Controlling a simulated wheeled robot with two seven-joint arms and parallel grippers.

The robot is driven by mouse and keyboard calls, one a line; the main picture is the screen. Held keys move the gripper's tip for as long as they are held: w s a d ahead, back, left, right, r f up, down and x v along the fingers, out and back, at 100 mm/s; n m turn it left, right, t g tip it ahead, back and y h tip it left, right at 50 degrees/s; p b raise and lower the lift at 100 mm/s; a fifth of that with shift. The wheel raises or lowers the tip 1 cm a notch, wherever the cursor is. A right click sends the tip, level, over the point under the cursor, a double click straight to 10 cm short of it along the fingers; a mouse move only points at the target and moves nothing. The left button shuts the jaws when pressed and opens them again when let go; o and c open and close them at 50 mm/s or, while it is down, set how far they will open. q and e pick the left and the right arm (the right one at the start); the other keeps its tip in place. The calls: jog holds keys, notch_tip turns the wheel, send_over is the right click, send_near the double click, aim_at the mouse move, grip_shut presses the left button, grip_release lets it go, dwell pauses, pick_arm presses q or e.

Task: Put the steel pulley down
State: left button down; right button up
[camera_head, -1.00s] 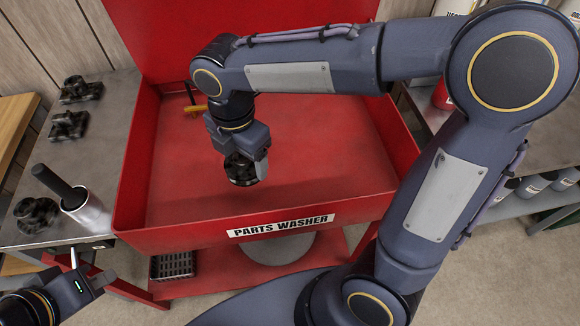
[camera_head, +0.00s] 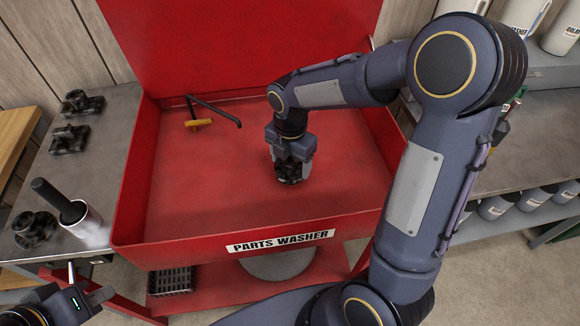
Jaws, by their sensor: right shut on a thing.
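The steel pulley (camera_head: 291,174), dark and grimy, is in my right gripper (camera_head: 290,158), which points down inside the red parts washer basin (camera_head: 190,205). The gripper is shut on it, and its fingers hide part of it. The pulley is low over the basin floor, right of the middle. I cannot tell whether it touches the floor. My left gripper (camera_head: 88,281) is at the bottom left, empty, with its fingers apart, in front of the bench.
A black spout with an orange part (camera_head: 199,123) is at the basin's back left. The basin's left floor is clear. Bottles stand on the right-hand shelves.

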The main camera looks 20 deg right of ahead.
aim_at(290, 161)
jog(key=shift+f, duration=1.2)
jog(key=shift+f, duration=0.1)
jog(key=shift+f, duration=0.15)
jog(key=o, duration=1.2)
jog(key=shift+o, duration=0.2)
jog(key=shift+r, duration=0.3)
notch_tip(290, 161, up, 12)
jog(key=shift+a+f+p, duration=0.1)
jog(key=shift+p, duration=0.45)
